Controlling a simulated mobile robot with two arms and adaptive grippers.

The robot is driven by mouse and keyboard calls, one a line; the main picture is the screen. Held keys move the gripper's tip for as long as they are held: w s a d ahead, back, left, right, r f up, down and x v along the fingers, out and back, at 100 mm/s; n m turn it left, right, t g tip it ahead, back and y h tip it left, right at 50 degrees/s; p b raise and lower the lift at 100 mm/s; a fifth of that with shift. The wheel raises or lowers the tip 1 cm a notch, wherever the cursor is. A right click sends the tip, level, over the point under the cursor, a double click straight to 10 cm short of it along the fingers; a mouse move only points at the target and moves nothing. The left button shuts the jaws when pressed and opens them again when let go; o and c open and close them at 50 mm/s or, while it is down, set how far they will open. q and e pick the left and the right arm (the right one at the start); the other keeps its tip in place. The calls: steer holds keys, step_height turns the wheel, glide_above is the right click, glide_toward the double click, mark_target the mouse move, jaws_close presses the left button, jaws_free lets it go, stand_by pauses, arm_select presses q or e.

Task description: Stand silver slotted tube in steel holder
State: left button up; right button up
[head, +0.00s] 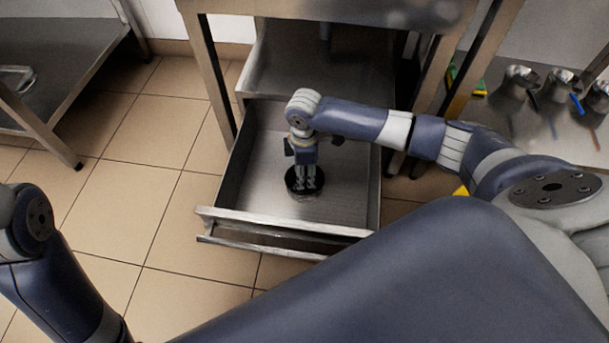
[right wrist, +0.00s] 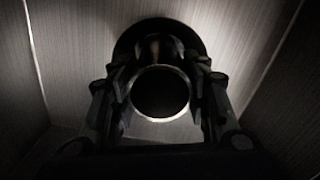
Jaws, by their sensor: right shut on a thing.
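My right gripper (head: 306,182) points down into an open steel drawer (head: 245,190). In the right wrist view its two fingers (right wrist: 160,105) are shut on the silver tube (right wrist: 160,92), seen end-on with a bright round rim and a dark hollow inside. Its slots cannot be made out. A round black disc (head: 292,184) is under the fingers on the drawer floor, and it shows behind the tube in the right wrist view (right wrist: 128,42). I cannot tell whether the disc is joined to the tube. My left gripper is out of view. I cannot single out the steel holder for sure.
Several shiny steel cup-like vessels (head: 520,82) stand on a metal surface at the right, with blue and green pieces near them. The drawer's walls enclose my right gripper. A steel shelf unit (head: 75,55) stands at the left. The tiled floor (head: 150,170) between is clear.

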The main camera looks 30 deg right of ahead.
steer(key=shift+f, duration=0.3)
steer(key=shift+f, duration=0.3)
steer(key=o, duration=1.2)
